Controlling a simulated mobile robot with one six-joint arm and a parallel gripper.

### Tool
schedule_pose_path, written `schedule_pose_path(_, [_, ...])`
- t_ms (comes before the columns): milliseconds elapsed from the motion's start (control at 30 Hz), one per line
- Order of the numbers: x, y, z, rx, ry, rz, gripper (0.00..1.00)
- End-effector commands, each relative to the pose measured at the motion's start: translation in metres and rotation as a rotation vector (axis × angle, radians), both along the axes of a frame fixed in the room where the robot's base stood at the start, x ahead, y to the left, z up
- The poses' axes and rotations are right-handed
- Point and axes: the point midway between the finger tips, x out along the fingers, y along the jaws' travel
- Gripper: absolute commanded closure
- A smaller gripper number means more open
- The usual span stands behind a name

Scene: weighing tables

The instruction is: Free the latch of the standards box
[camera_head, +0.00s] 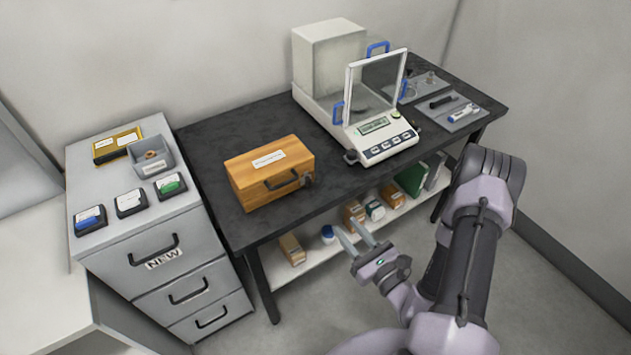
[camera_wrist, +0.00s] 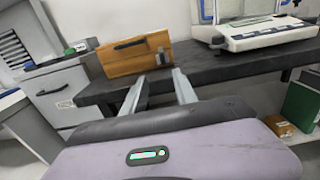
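The standards box (camera_head: 268,173) is a closed wooden box with a white label on its lid and a dark handle on its front. It stands on the dark table, left of the balance. A small metal latch (camera_head: 307,178) shows at the right end of its front; its exact position is too small to tell. In the wrist view the box (camera_wrist: 135,56) is ahead, with the latch (camera_wrist: 161,52) near its right edge. My gripper (camera_head: 359,238) is open and empty, in front of the table's front edge and apart from the box. Its two fingers also show in the wrist view (camera_wrist: 160,88).
A balance (camera_head: 385,148) with a raised glass door stands right of the box. A grey drawer cabinet (camera_head: 150,240) stands left of the table. A lower shelf (camera_head: 290,274) holds several small boxes. The dark tabletop (camera_head: 215,160) is bare around the box.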

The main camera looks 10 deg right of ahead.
Motion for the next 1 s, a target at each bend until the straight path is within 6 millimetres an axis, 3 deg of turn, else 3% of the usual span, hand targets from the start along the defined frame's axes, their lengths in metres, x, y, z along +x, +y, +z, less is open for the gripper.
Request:
schedule_pose_path(167, [0.027,0.009,-0.004,-0.004,0.001,-0.002,0.65])
schedule_pose_path(400, [0.097,0.033,-0.002,-0.003,-0.003,0.0,0.65])
schedule_pose_path(600, [0.143,0.047,-0.002,-0.001,-0.001,-0.002,0.65])
schedule_pose_path(800, [0.163,0.053,-0.002,0.002,0.002,-0.004,0.65])
schedule_pose_path(1000, [0.165,0.054,-0.002,0.001,0.003,-0.004,0.65])
